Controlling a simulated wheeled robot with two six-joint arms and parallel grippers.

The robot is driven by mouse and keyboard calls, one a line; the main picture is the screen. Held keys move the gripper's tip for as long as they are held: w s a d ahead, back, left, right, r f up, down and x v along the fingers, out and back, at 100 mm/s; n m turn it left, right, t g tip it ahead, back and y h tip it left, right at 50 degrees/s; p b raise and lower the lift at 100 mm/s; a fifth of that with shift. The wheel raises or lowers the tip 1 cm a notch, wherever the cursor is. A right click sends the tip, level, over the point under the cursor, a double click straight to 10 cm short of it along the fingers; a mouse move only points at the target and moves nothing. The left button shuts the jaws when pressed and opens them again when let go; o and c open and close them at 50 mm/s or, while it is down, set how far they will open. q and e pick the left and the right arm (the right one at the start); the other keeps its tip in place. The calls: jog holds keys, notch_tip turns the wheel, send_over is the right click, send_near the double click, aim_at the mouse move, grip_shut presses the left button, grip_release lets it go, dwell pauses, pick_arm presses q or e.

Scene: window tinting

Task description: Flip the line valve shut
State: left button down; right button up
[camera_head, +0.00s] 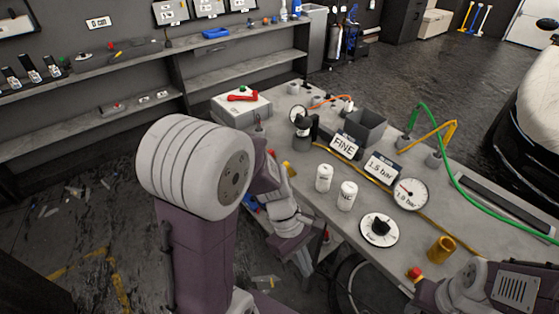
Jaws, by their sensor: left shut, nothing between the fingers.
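A red lever-like handle (242,97) lies across the top of a pale box (228,112) at the back left of the bench; it looks like a valve handle, but I cannot tell if it is the line valve or which way it is set. A small green knob (243,89) is beside it. My left gripper (288,222) is low by the bench's left edge, below and apart from the box. It is shut and empty, its fingertips hard to make out. My right arm comes in at the bottom right; its fingers are not visible.
The bench holds a "FINE" sign (344,145), a "1.5 bar" sign (382,167), a round gauge (410,194), two white canisters (347,196), a dark knob dial (380,229) and a brass cup (441,249). Yellow, green (462,185) and orange hoses cross it. Shelves line the back wall.

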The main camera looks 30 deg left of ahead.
pick_arm(q)
jog(key=w+d+r+n+t+h+b, duration=0.2)
jog(key=w+d+n+t+h+b, duration=0.15)
jog(key=w+n+h, duration=0.6)
jog(key=w+a+n+t+y+b, duration=0.25)
jog(key=w+a+n+t, duration=0.6)
jog(key=w+n, duration=0.55)
jog(key=a+f+n+t+y+b, duration=0.2)
jog(key=a+n, duration=0.5)
jog(key=a, duration=0.5)
jog(key=a+f+n+t+y+b, duration=0.2)
jog(key=a+f+n+t+y, duration=0.3)
jog(key=a, duration=0.8)
jog(key=shift+n+y, duration=1)
jog(key=shift+n, duration=0.25)
